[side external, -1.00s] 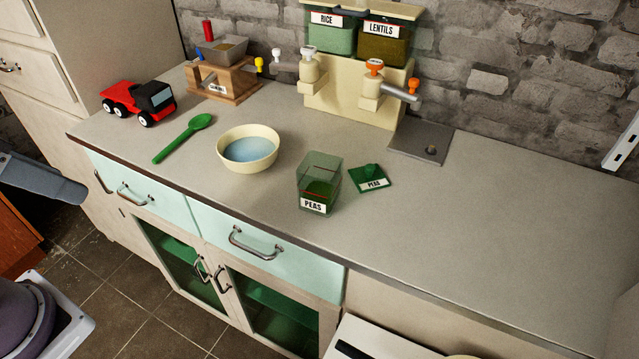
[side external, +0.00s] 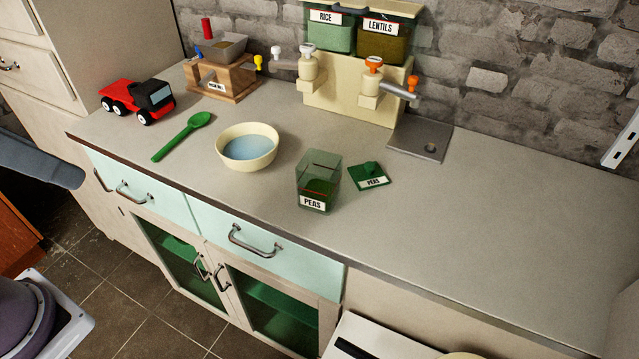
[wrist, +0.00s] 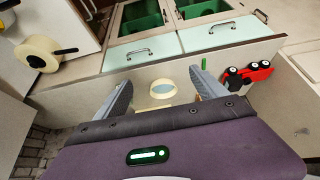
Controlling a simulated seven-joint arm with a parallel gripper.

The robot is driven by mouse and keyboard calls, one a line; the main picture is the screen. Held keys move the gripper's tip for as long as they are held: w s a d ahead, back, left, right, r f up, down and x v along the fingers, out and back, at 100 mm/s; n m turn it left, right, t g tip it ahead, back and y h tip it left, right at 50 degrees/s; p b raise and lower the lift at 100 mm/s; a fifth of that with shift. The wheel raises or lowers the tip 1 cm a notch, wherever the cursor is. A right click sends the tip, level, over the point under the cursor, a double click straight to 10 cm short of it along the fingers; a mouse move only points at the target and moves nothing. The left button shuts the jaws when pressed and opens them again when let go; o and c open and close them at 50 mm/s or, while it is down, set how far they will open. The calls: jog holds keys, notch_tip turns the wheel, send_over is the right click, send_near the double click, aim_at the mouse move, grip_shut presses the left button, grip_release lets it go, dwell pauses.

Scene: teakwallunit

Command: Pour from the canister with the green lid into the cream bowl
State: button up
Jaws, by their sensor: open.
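The clear canister (side external: 319,181) labelled PEAS stands upright and open-topped on the counter, with green contents low inside. Its green lid (side external: 369,175) lies on the counter just right of it. The cream bowl (side external: 247,147), with a pale blue inside, sits left of the canister, apart from it. The bowl also shows in the wrist view (wrist: 163,89), between my fingers and some way beyond them. My gripper (wrist: 164,79) is open and empty, touching nothing. I cannot make out the canister in the wrist view; my left finger may hide it.
A green spoon (side external: 183,137) and a red toy truck (side external: 138,101) lie left of the bowl. A wooden stand (side external: 222,80) and a rice and lentils dispenser (side external: 357,85) are at the back. A grey plate (side external: 420,138) lies behind the lid. The right counter is clear.

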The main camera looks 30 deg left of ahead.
notch_tip(320, 180, up, 2)
jog(key=d, duration=0.1)
jog(key=n+g+h, duration=0.4)
jog(key=n+h, duration=1)
jog(key=n, duration=0.5)
send_over(320, 173)
jog(key=s+a, duration=0.3)
jog(key=a, duration=0.2)
notch_tip(320, 173, down, 16)
jog(key=shift+y, duration=0.3)
jog(key=x, duration=0.7)
jog(key=shift+s+f, duration=0.25)
jog(key=shift+f, duration=0.1)
grip_shut()
